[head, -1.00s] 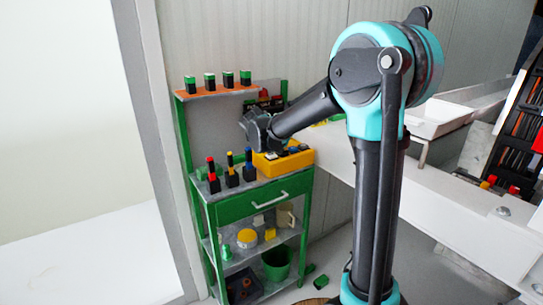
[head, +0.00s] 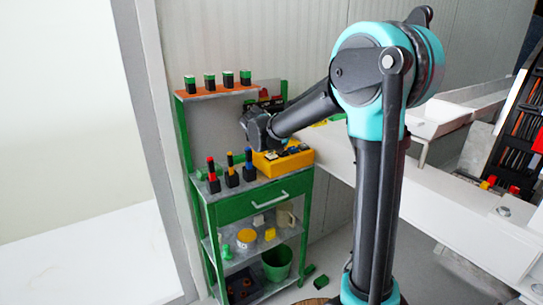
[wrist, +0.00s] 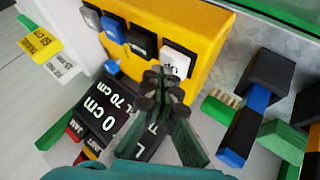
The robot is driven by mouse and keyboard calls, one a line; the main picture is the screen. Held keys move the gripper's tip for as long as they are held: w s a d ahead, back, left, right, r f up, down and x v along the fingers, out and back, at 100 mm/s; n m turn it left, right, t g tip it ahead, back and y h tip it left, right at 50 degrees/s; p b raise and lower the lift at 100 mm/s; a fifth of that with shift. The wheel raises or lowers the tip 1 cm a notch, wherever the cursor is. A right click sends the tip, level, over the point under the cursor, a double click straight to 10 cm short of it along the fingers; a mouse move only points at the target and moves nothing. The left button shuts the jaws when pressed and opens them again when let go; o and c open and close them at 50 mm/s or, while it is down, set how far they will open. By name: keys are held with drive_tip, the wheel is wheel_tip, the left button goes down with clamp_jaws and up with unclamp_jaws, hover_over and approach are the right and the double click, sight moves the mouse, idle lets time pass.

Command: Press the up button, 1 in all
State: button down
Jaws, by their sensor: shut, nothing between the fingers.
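A yellow button box (head: 270,167) stands on the green cart's worktop in the head view. In the wrist view the yellow box (wrist: 205,25) carries a row of buttons. The white up button (wrist: 180,60), marked "UP", is at the right end of the row. My gripper (wrist: 158,78) is shut and empty, with its fingertips at the lower left edge of the up button, partly covering it. I cannot tell whether they touch it. In the head view my gripper (head: 256,130) is a dark shape by the box, its fingertips not clear.
Blue and black buttons (wrist: 115,32) sit left of the up button. Several coloured tools (head: 231,172) stand on the green cart (head: 262,200). A white bench (head: 400,195) lies to the right.

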sight(271, 156)
drive_tip(key=shift+r, duration=0.6)
drive_tip(key=shift+r, duration=0.1)
drive_tip(key=shift+r, duration=2.4)
drive_tip(key=shift+d, duration=0.1)
drive_tip(key=s+d+f+m+g, duration=0.1)
drive_tip(key=s+d+f, duration=0.4)
drive_tip(key=s, duration=0.3)
drive_tip(key=s+d+f+m+g+y, duration=0.1)
drive_tip(key=s+d+f+m, duration=0.1)
drive_tip(key=s+d+f, duration=0.45)
drive_tip(key=s+d+f+m+g, duration=0.1)
drive_tip(key=s+d+f+g, duration=0.2)
drive_tip(key=s, duration=0.6)
drive_tip(key=s+f+m+y, duration=0.1)
drive_tip(key=s+f, duration=0.7)
drive_tip(key=s, duration=0.4)
drive_tip(key=shift+d+f+y, duration=0.2)
drive_tip(key=shift+d+y, duration=0.2)
drive_tip(key=shift+d, duration=0.05)
